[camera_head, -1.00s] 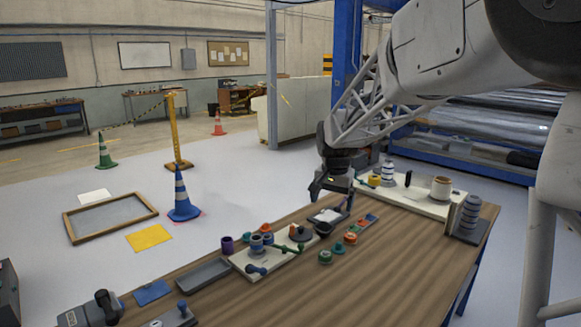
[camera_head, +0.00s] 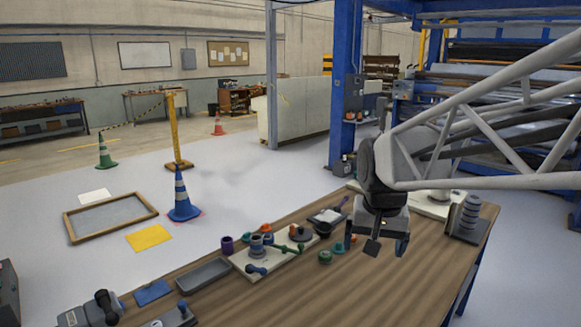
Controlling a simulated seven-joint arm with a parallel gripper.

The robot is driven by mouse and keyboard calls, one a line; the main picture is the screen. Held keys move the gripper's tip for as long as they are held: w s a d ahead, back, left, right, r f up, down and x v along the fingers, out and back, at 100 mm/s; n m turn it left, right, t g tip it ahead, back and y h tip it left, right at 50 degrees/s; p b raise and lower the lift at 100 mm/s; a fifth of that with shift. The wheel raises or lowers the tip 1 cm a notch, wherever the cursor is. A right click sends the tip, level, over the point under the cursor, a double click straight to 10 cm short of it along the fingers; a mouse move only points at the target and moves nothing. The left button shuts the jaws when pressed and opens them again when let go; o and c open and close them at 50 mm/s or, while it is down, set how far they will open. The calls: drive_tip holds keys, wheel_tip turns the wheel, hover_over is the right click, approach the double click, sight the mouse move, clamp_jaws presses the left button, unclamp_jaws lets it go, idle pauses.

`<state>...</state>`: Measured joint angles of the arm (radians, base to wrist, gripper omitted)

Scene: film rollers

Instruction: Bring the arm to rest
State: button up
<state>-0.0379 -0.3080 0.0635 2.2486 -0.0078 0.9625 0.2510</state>
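My gripper (camera_head: 387,245) hangs above the wooden workbench (camera_head: 400,285), right of the cream board with small parts. Its two dark fingers point down and stand apart, with nothing seen between them. My pale lattice arm reaches in from the right and hides much of the cream tray (camera_head: 428,208) behind it.
The front middle of the bench is clear.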

drive_tip(key=s+d+f+n, duration=0.1)
drive_tip(key=s+f, duration=0.1)
drive_tip(key=s, duration=0.7)
drive_tip(key=s+d+f+n, duration=0.1)
drive_tip(key=s+f, duration=0.2)
drive_tip(key=s, duration=0.6)
drive_tip(key=shift+s+f+t, duration=0.25)
drive_tip(key=shift+s+t, duration=0.05)
